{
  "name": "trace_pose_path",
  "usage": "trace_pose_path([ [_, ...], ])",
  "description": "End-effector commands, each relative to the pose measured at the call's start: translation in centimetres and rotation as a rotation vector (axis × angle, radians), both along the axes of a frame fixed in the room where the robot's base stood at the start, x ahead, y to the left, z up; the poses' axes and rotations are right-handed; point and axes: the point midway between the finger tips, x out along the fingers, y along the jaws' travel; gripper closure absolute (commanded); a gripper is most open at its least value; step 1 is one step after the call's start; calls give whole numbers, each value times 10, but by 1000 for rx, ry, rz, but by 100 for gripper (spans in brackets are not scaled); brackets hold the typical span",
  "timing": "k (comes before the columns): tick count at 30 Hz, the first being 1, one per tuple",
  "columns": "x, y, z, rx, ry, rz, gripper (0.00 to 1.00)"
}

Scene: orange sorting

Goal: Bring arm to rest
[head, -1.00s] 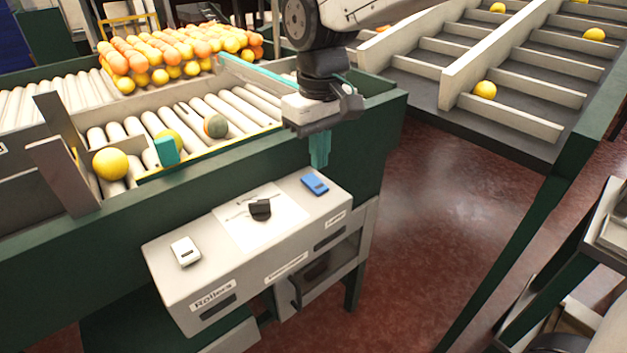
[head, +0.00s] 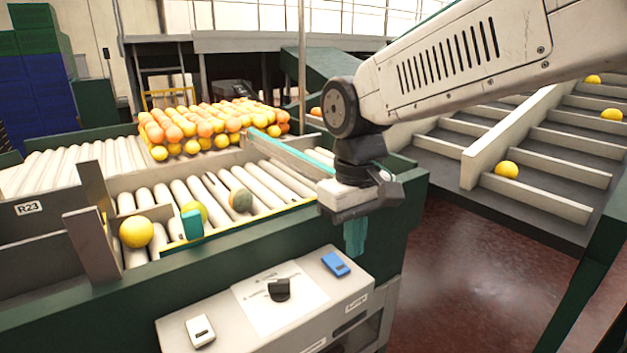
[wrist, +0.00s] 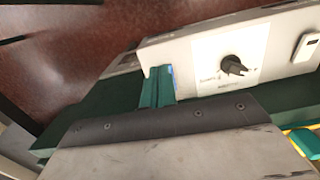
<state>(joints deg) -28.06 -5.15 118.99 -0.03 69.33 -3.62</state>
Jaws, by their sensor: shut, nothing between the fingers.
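My gripper (head: 355,236) hangs at the end of my arm in the head view, its teal fingers pointing down. It is shut and empty. It is over the near right part of the green conveyor frame (head: 300,226), above and right of the control box (head: 222,316). In the wrist view the teal fingers (wrist: 157,87) show together, with the box's white panel and black knob (wrist: 233,66) beyond them.
The box carries a blue switch (head: 336,264), a white switch (head: 200,331) and a black knob (head: 279,290). Rollers behind hold a yellow fruit (head: 136,232) and a greenish one (head: 241,200). Stepped chutes (head: 545,190) stand right. Red floor (head: 470,265) is open between.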

Motion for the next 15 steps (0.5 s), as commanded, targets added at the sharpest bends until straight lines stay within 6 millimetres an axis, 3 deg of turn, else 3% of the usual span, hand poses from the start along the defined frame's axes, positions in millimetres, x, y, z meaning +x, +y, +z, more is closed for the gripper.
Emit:
trace_pose_path([
  [9, -98, -120, -7, 8, -32, -274, 100],
  [15, -152, -168, -18, 25, -93, -446, 100],
])
